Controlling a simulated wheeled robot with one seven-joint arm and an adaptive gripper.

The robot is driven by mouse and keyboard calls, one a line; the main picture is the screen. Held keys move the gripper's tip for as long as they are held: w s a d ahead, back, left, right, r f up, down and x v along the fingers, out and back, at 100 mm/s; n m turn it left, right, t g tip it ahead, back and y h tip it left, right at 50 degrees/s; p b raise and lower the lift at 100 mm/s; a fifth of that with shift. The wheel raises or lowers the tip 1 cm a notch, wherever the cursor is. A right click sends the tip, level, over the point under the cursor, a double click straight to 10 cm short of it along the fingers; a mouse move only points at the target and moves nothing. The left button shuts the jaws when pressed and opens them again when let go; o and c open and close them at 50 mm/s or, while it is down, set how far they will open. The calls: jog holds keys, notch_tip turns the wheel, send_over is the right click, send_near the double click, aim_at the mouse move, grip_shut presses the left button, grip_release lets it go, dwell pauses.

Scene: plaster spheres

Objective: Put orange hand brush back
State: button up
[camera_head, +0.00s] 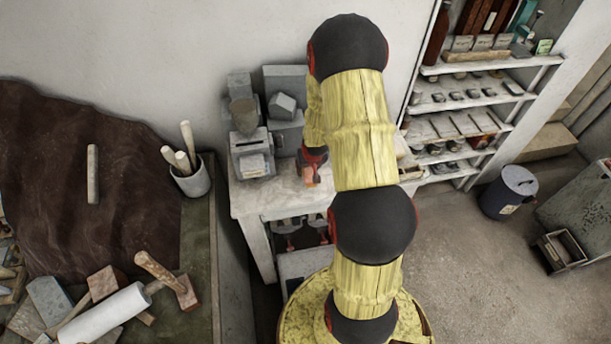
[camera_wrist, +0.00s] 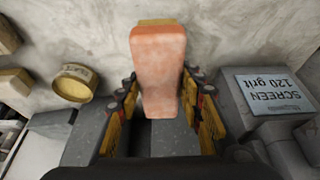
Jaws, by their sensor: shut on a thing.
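The orange hand brush (camera_wrist: 159,62) shows as a pinkish-orange block in the middle of the wrist view. My gripper (camera_wrist: 160,98) is shut on it, with a yellow and black finger on each side. In the head view, a small orange part of the brush (camera_head: 311,176) shows below my gripper (camera_head: 312,160), over the small white table (camera_head: 262,201). My arm hides the right part of that table. I cannot tell whether the brush touches the tabletop.
Grey blocks (camera_head: 286,132) and a box labelled "SCREEN 120 grit" (camera_wrist: 275,84) stand close by. A round yellowish container (camera_wrist: 75,82) is at left in the wrist view. White shelves (camera_head: 470,101) stand right of the table; a cluttered bench (camera_head: 199,250) is left. The table's front-left top looks clear.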

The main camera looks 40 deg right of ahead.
aim_at(305, 172)
jog(key=shift+w+d+f, duration=0.2)
jog(key=shift+w+f, duration=0.7)
jog(key=shift+f, duration=0.1)
jog(key=shift+w+f+b, duration=0.1)
jog(key=shift+f+b, duration=0.9)
jog(key=shift+f, duration=0.6)
jog(key=shift+f, duration=0.1)
jog(key=shift+f, duration=0.15)
jog(key=o, duration=1)
jog(key=shift+r, duration=0.2)
